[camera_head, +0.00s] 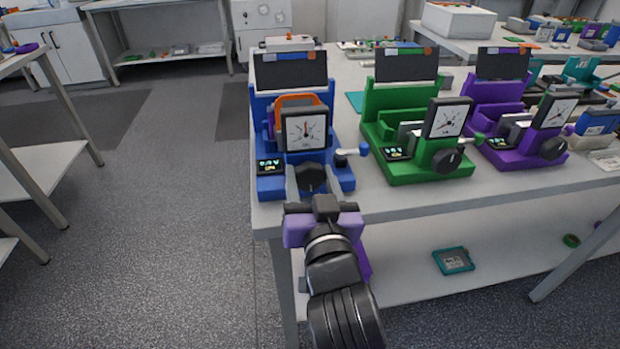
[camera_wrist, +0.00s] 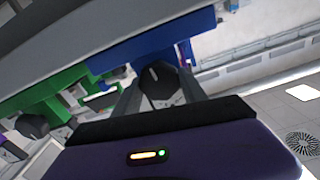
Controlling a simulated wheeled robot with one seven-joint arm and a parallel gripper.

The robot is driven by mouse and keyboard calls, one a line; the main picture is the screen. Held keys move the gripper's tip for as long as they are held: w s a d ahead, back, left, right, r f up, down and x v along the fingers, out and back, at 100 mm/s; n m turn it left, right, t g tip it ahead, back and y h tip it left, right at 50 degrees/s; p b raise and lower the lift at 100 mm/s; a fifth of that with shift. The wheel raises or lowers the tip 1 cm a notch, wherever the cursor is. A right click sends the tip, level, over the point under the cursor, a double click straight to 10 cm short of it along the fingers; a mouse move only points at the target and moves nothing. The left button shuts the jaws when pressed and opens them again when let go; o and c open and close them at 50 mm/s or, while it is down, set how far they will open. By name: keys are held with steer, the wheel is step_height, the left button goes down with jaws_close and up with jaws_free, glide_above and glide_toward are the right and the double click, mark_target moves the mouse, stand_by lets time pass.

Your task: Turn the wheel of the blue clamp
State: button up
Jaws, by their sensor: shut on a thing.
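The fingers hide the wheel's sides.
A green clamp (camera_head: 418,170) and a purple clamp (camera_head: 510,160) stand to the right on the same table, each with its own gauge and black wheel. An orange part (camera_head: 298,101) sits in the blue clamp. A teal device (camera_head: 453,260) lies on the lower shelf. The floor at left is clear.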

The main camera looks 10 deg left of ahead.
steer(key=o, duration=1.4)
steer(key=shift+c, duration=0.2)
steer(key=v, duration=0.8)
steer(key=shift+w, duration=0.1)
